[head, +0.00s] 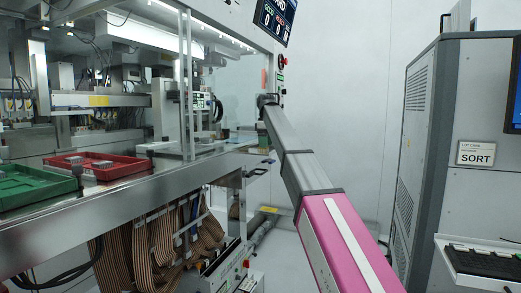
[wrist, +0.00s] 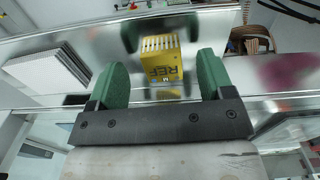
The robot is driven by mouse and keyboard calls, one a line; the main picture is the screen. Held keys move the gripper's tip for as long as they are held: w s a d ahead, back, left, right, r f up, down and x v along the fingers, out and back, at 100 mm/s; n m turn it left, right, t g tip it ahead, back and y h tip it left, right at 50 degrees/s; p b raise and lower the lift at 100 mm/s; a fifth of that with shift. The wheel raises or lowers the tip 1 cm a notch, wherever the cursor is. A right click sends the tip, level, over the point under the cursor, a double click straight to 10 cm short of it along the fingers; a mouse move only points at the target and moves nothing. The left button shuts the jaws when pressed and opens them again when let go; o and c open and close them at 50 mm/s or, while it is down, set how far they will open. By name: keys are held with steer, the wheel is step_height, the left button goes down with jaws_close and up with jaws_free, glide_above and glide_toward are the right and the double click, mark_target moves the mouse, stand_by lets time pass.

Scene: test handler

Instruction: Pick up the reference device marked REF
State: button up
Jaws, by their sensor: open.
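The reference device (wrist: 161,60) is a small yellow block with a slotted end and the letters REF, which appear upside down in the wrist view. It is on a shiny metal surface. My gripper (wrist: 163,64) has two green fingers spread apart, one on each side of the device in the picture, with a gap to each. Nothing is held. How deep the device sits between the fingers is hard to tell. In the head view my arm reaches toward the bench's right end, and the device cannot be made out clearly there.
A white finned block (wrist: 48,70) lies left in the wrist view. In the head view, a red tray (head: 122,168) and a green tray (head: 35,199) stand on the metal bench (head: 150,190). A grey cabinet with a SORT label (head: 476,153) stands right. Ribbon cables hang below the bench.

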steer(key=shift+s+f, duration=0.2)
steer(key=shift+f, duration=0.5)
steer(key=shift+w+f, duration=0.15)
steer(key=shift+f, duration=0.05)
steer(key=c, duration=1)
steer(key=shift+r, duration=0.1)
